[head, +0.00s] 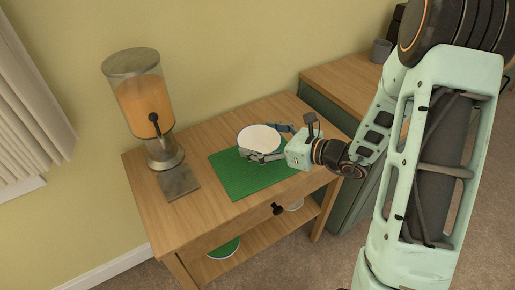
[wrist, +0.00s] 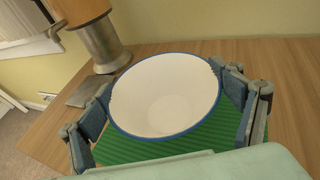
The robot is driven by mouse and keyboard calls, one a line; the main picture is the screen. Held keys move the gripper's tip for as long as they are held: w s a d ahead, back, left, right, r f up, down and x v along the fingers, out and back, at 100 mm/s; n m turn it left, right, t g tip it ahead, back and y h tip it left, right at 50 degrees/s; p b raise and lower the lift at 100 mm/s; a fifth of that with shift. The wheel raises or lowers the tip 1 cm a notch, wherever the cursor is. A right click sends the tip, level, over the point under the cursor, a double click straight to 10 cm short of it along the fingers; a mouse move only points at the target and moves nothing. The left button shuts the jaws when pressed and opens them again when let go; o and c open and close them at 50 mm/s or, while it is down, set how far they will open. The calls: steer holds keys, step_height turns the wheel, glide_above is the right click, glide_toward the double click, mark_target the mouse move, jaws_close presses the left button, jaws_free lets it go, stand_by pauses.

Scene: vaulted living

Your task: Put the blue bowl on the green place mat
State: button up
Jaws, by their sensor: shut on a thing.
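The blue bowl (head: 259,137) is white inside with a blue rim. It is upright at the upper right part of the green place mat (head: 232,178) in the head view. My gripper (head: 272,143) is shut on the bowl, with one finger on each side. In the wrist view the bowl (wrist: 165,95) sits between the two fingers, and the mat (wrist: 185,143) shows below it. The bowl's underside is hidden, so I cannot tell whether it touches the mat or is held just above it.
A drink dispenser (head: 147,100) stands on the wooden table (head: 165,212) left of the mat. A grey cup (head: 381,51) stands on a cabinet at the back right. Items lie on the lower shelf, including a green round one (head: 225,249). The table's front left is clear.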

mark_target(251, 145)
steer(key=f, duration=0.3)
steer(key=shift+w+a+f+b, duration=0.2)
steer(key=shift+w+a+b, duration=0.1)
steer(key=shift+w+b, duration=0.1)
steer(key=shift+f, duration=0.3)
steer(key=shift+f, duration=0.25)
steer(key=o, duration=1.3)
steer(key=shift+r, duration=0.1)
steer(key=shift+c, duration=0.2)
steer(key=shift+r, duration=0.1)
